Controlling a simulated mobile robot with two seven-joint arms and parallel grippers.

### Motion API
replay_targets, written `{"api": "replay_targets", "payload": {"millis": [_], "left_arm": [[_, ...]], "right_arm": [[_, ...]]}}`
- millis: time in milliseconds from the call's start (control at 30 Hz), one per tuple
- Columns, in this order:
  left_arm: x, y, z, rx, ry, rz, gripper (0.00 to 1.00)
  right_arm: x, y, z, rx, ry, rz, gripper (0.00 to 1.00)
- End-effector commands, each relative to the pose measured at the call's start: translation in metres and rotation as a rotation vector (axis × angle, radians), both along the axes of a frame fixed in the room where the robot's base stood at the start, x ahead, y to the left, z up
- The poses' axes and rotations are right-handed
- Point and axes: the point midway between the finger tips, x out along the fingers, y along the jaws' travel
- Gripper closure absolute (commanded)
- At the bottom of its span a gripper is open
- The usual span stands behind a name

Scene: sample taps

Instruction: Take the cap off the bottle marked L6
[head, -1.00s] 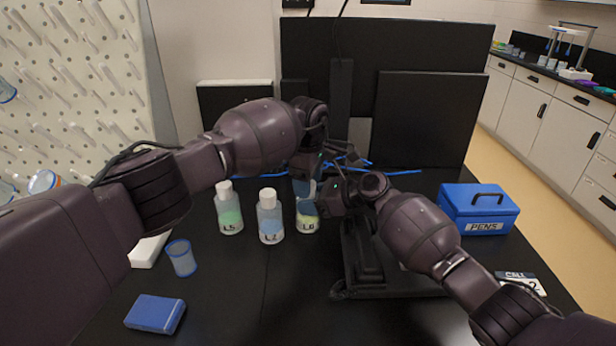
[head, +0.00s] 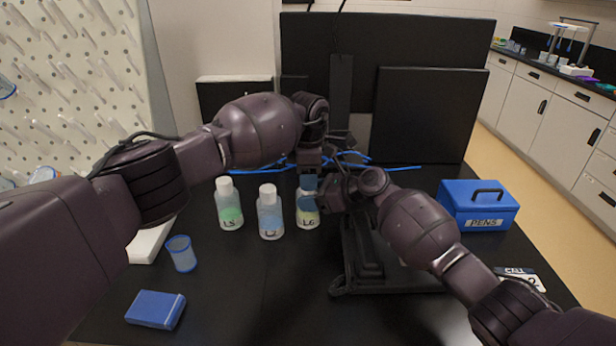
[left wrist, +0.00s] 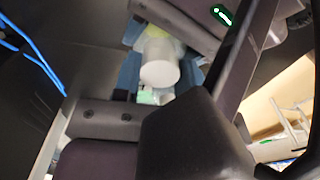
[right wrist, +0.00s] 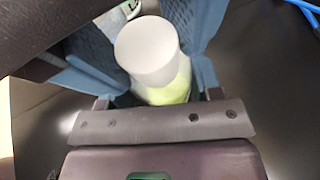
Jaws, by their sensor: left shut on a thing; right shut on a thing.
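The bottle marked L6 (head: 308,217), with yellow-green contents, stands on the black table at the right end of a row of bottles. Its white cap (left wrist: 160,68) lies between the blue fingers of my left gripper (head: 309,184), which is shut on it from above. The cap also shows on the bottle in the right wrist view (right wrist: 146,50). My right gripper (head: 322,200) reaches in from the right and is shut on the bottle body, below the cap. The fingers hide much of the cap and the bottle's upper part in the head view.
Two more white-capped bottles, L5 (head: 229,207) and one with blue contents (head: 270,215), stand close on the left. A blue-rimmed cup (head: 181,254) and blue box (head: 155,309) lie front left. A blue pens box (head: 478,206) stands right. The front middle is clear.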

Motion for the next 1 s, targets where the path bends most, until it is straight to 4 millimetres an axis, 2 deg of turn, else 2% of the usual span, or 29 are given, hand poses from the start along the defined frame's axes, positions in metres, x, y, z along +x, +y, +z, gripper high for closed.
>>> {"api": "replay_targets", "payload": {"millis": [200, 500, 533, 700, 1000], "left_arm": [[-0.0004, 0.0000, -0.0002, 0.000, 0.003, 0.146, 0.90], [-0.0005, 0.0000, -0.0003, 0.000, 0.003, 0.155, 0.90], [-0.0005, 0.0000, -0.0003, 0.000, 0.003, 0.155, 0.60], [-0.0004, -0.0001, -0.0002, 0.000, 0.002, 0.154, 0.36], [-0.0005, -0.0011, 0.0020, -0.001, 0.002, 0.152, 0.36]], "right_arm": [[0.0007, -0.0010, -0.0002, 0.000, 0.000, -0.003, 1.00], [0.0009, -0.0012, -0.0002, 0.000, 0.001, -0.004, 1.00], [0.0009, -0.0012, -0.0002, 0.000, 0.001, -0.004, 1.00], [0.0006, -0.0010, -0.0002, 0.000, 0.000, -0.003, 1.00], [0.0003, -0.0003, -0.0002, 0.000, 0.001, -0.001, 1.00]]}}
